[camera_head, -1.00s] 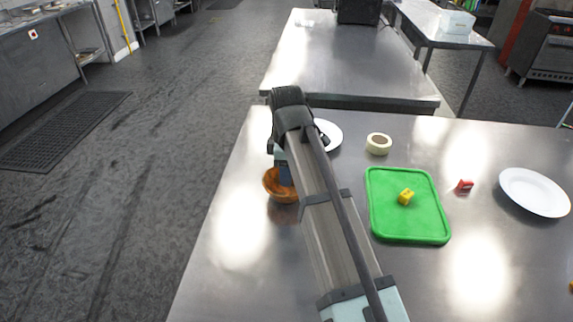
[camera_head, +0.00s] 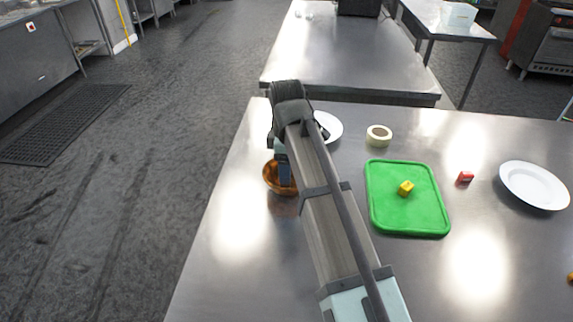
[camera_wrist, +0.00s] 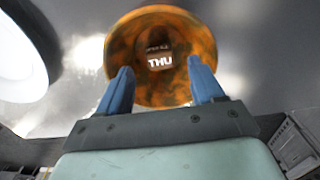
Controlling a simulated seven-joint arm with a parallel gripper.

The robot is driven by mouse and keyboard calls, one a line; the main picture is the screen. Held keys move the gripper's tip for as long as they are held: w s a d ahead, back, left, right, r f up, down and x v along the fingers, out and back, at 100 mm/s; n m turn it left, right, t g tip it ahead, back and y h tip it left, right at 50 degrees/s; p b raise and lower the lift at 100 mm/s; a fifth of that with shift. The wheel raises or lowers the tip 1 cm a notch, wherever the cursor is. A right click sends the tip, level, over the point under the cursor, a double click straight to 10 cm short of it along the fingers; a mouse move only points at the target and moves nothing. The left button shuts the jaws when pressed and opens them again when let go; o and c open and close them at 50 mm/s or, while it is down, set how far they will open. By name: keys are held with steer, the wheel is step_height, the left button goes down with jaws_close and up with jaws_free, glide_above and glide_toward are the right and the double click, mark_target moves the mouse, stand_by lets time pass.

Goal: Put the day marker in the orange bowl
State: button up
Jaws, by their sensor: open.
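The orange bowl (camera_head: 270,180) stands on the steel table, left of the green board, partly hidden behind my arm in the head view. The wrist view looks into the same mottled orange-brown bowl (camera_wrist: 120,50). A dark block with white letters reading THU, the day marker (camera_wrist: 160,62), lies inside the bowl. My gripper (camera_wrist: 160,70) is open, with its blue fingers apart and the marker showing between them. In the head view my gripper (camera_head: 284,174) is at the bowl. I cannot tell its exact height above the marker.
A white plate (camera_head: 535,186) is at the right, another plate (camera_head: 328,127) behind my arm. A tape roll (camera_head: 378,136) stands behind the board.

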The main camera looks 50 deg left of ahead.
stand_by(0.4)
step_height(320, 180, up, 7)
stand_by(0.5)
stand_by(0.4)
